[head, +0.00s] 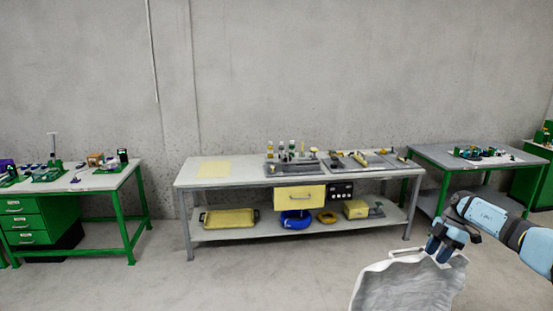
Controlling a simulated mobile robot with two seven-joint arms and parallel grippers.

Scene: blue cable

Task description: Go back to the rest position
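My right arm comes in from the right edge of the head view. Its gripper (437,247) points down at the rim of a grey, open-topped container (405,285) with a pale edge. The fingertips overlap the rim in the picture, but I cannot tell whether they grip it. My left gripper is out of view. A coiled blue cable (296,218) lies on the lower shelf of the middle workbench (235,182), far from my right gripper.
The middle workbench carries trays of tools and a yellow drawer (299,197). A yellow tray (229,218) sits on its lower shelf. A green-legged table (120,180) stands left, and a grey-topped table (440,155) stands right. The floor (200,280) in front is clear.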

